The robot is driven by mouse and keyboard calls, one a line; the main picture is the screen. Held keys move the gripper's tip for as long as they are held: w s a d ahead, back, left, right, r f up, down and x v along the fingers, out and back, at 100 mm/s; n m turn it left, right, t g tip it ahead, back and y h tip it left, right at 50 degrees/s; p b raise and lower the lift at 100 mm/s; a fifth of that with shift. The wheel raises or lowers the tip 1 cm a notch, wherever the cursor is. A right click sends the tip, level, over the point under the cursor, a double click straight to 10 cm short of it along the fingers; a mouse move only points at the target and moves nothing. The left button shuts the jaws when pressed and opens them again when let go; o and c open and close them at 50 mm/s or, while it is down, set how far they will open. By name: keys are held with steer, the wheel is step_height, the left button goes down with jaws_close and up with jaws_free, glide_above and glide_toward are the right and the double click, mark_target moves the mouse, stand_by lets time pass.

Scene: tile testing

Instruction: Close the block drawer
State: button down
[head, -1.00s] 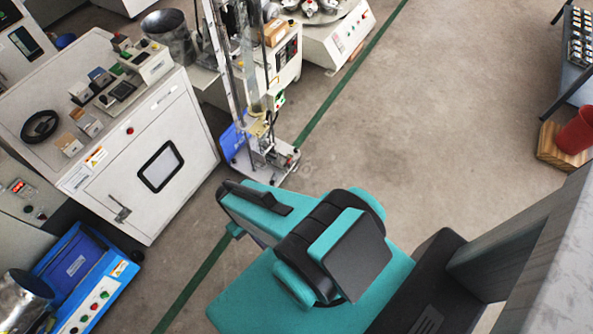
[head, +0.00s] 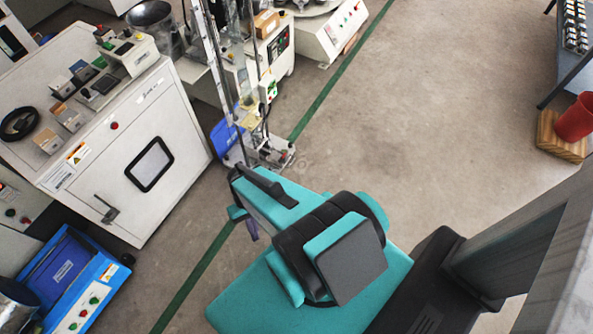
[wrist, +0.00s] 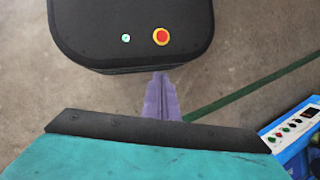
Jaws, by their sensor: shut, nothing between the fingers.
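I cannot make out a block drawer in either view. My gripper (wrist: 160,78) shows in the wrist view as narrow purple fingers, shut with nothing between them, above the bare floor. A bit of the purple gripper (head: 251,230) also shows in the head view, below the teal and black arm, mostly hidden by it. The gripper touches nothing that I can see.
A white cabinet (head: 190,130) with a windowed door stands at left, small items on top. A blue machine (head: 98,290) is at lower left. A glass-column stand (head: 262,150) stands ahead. A red bucket (head: 577,118) and bench (head: 570,72) are at right. The middle floor is clear.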

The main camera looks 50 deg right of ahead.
steer(key=w+d+f+m+t+y+b, duration=0.2)
steer(key=w+d+f+m+t+b, duration=0.3)
steer(key=d+f+b, duration=0.4)
steer(key=w+d+f+m+t+y+b, duration=0.2)
steer(key=w+d+f+t+b, duration=0.2)
steer(key=w+d+f+b, duration=0.55)
steer(key=s+d+f+m+t+h+b, duration=0.1)
steer(key=s+d+m+t+b, duration=0.1)
steer(key=d+b, duration=0.3)
steer(key=s+d+f+m+t+h+b, duration=0.1)
steer(key=d+b, duration=0.4)
steer(key=d, duration=0.8)
steer(key=s+d+f+m+t+h+b, duration=0.1)
steer(key=s+d+t+b, duration=0.3)
steer(key=d, duration=0.6)
steer(key=shift+f+m+t+h+b, duration=0.3)
steer(key=shift+f+m+h+b, duration=0.1)
steer(key=shift+f+m+b, duration=0.4)
steer(key=shift+a, duration=0.1)
steer(key=r+b+x, duration=0.1)
steer(key=b+x, duration=0.3)
steer(key=x, duration=0.9)
steer(key=shift+w+f+b, duration=0.2)
steer(key=shift+w+b, duration=0.2)
steer(key=shift+w, duration=0.2)
